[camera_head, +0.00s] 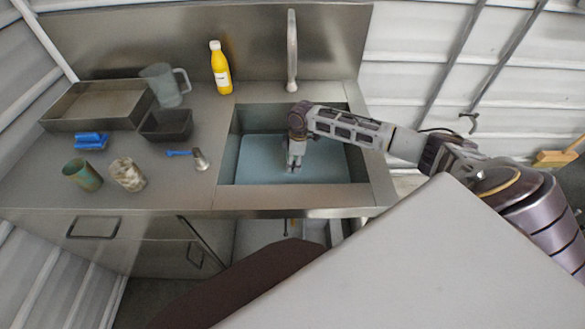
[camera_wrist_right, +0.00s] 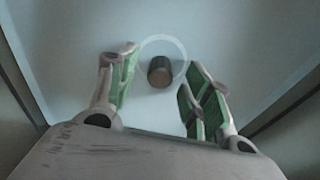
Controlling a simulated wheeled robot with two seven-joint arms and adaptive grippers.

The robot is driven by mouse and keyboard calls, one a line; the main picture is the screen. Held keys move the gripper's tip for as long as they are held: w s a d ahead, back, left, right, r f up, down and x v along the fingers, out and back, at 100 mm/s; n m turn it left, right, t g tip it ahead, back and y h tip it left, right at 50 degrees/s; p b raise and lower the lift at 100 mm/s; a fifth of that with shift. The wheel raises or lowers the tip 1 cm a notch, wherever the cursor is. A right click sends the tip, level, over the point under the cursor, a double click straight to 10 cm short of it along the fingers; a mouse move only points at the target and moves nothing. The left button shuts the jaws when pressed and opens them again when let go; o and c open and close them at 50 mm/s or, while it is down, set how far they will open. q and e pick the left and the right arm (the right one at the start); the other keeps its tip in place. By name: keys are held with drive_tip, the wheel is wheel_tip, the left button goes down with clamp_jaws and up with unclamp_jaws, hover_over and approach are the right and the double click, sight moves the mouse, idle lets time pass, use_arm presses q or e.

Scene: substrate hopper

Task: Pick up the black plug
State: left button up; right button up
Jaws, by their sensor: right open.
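The black plug (camera_wrist_right: 160,71) shows in the right wrist view as a short dark cylinder standing on the sink floor. It sits inside a pale ring, just ahead of and between my right fingers. My right gripper (camera_head: 294,166) reaches down into the sink (camera_head: 325,170) in the head view; in the wrist view its green-padded fingers (camera_wrist_right: 155,88) are spread apart, with nothing between the pads that I can see gripped. The plug cannot be made out in the head view, where the gripper covers that area. My left gripper is not in view.
A yellow bottle (camera_head: 220,68), a clear jug (camera_head: 165,85), a metal tray (camera_head: 97,106), a dark bin (camera_head: 166,125), a blue sponge (camera_head: 91,141), two cups and a blue-handled brush stand left of the sink. The faucet (camera_head: 292,50) rises behind it. Sink walls surround the gripper.

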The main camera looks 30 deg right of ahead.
drive_tip(key=shift+f, duration=0.55)
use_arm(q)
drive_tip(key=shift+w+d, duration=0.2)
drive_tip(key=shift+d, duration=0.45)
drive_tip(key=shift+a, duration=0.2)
use_arm(e)
drive_tip(key=shift+a, duration=0.1)
drive_tip(key=shift+c, duration=0.3)
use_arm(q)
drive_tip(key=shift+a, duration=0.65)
use_arm(e)
clamp_jaws()
